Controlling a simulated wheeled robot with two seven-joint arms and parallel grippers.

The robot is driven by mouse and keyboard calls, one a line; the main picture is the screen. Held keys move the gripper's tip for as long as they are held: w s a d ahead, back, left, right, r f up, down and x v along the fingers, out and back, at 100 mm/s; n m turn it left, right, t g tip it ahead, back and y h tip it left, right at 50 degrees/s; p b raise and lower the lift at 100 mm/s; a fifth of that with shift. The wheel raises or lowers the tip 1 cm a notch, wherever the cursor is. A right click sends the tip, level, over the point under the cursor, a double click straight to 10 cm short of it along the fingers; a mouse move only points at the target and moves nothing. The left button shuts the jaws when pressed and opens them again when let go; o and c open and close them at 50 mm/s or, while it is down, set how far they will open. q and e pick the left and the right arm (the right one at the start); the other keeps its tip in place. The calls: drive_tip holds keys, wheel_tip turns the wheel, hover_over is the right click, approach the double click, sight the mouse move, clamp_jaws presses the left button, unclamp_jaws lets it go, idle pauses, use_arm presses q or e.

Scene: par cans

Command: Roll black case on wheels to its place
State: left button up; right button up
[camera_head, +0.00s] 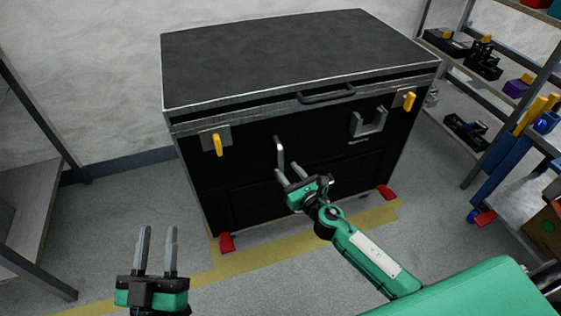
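The black case (270,152) stands upright in the middle of the camera_head view, near the back wall. It has a flat dark lid (290,52) with metal edging, a front handle (326,94), two yellow latches and red pieces at its lower front corners. A yellow floor line (270,252) runs along its front base. My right gripper (291,164) is at the case's front, its fingers apart near a metal handle; I cannot tell whether it touches. My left gripper (157,248) is at the lower left, open and empty, apart from the case.
A metal shelf with black and purple items (470,60) stands at the right. A blue cart (515,165) is in front of it. Another rack (35,190) stands at the left. Grey floor (130,215) is clear between that rack and the case.

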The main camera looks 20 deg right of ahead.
sight(282, 164)
drive_tip(key=x, duration=0.4)
drive_tip(key=shift+w+a, duration=0.15)
drive_tip(key=shift+w, duration=0.3)
use_arm(q)
drive_tip(key=shift+a+r+t, duration=0.25)
drive_tip(key=shift+r+t, duration=0.25)
drive_tip(key=shift+r, duration=0.35)
use_arm(e)
drive_tip(key=shift+w, duration=0.15)
clamp_jaws()
